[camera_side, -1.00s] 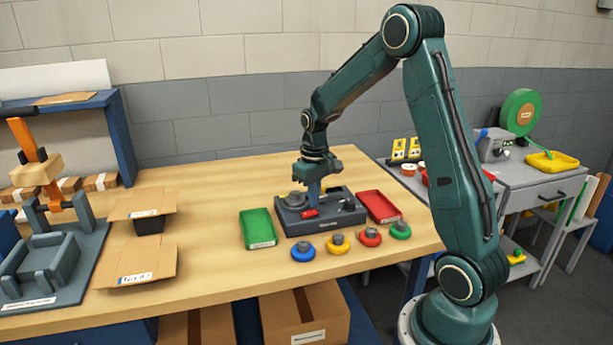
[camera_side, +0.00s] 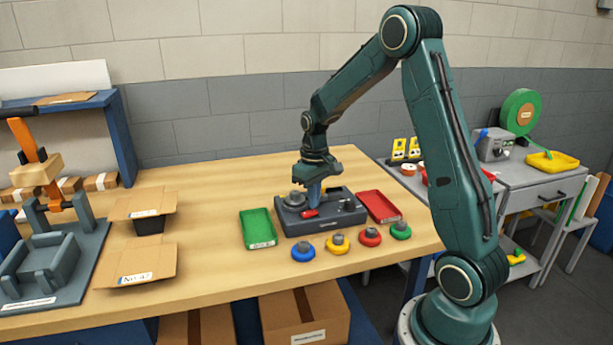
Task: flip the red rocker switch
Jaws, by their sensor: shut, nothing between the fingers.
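The red rocker switch (camera_side: 309,213) sits on the front part of a dark grey panel box (camera_side: 324,228) on the wooden table. My gripper (camera_side: 314,203) points down just above the switch, its fingers together and empty. The fingertips end right at the switch's upper edge; I cannot tell whether they touch it. A round dark knob (camera_side: 296,199) stands at the panel's left, and smaller controls sit at its right.
A green tray (camera_side: 258,229) lies left of the panel and a red tray (camera_side: 378,206) right. Blue (camera_side: 303,253), yellow (camera_side: 336,244), red (camera_side: 370,237) and green (camera_side: 400,230) round pieces line the front. Open cardboard boxes (camera_side: 135,263) stand further left.

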